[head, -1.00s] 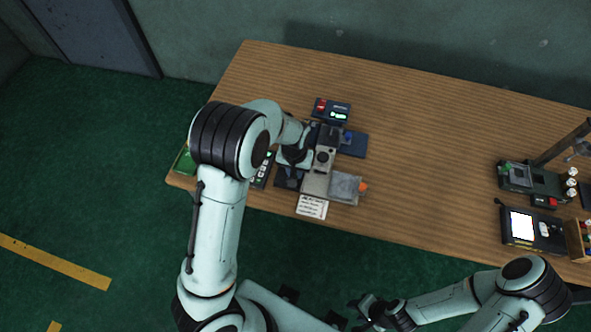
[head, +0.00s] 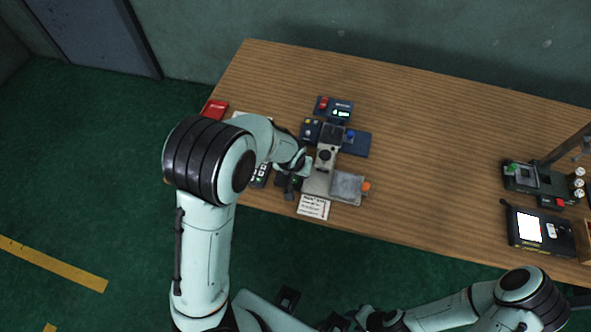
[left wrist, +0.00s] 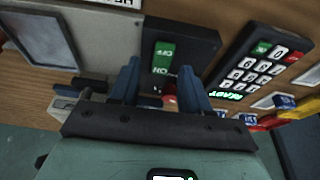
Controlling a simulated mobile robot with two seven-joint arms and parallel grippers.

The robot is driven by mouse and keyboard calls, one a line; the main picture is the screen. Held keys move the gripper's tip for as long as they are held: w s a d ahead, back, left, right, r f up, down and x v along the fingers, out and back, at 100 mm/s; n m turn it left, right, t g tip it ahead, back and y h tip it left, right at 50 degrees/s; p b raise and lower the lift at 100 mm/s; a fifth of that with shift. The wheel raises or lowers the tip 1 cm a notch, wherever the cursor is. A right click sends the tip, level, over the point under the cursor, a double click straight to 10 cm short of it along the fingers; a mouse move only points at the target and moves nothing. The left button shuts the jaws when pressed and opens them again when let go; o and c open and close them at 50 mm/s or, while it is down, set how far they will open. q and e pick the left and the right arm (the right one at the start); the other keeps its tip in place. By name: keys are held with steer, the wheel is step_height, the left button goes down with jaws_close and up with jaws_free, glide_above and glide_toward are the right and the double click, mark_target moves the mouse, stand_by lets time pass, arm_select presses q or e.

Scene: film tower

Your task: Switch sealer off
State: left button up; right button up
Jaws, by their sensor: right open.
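The sealer (head: 318,182) is a grey machine near the table's front edge, left of centre. In the left wrist view a black switch box (left wrist: 195,42) carries a green rocker switch (left wrist: 163,58) marked OFF and ON, seen upside down. Which side of the rocker is pressed, I cannot tell. My left gripper (left wrist: 160,72) has its two blue fingers apart, with nothing between them, just in front of the box and beside the lower part of the rocker. In the head view it is low over the sealer's left side, partly hidden by its wrist. My right gripper (head: 362,316) is open, off the table's front.
A white note (head: 313,207) lies in front. The table's middle is bare.

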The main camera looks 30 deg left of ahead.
arm_select(q)
steer(key=a+p+v, duration=0.1)
steer(key=p+v, duration=0.3)
steer(key=v, duration=0.9)
steer(key=shift+d+r, duration=0.25)
steer(key=shift+d, duration=0.2)
arm_select(e)
steer(key=w+r, duration=0.4)
steer(key=r, duration=0.1)
steer(key=shift+r, duration=0.4)
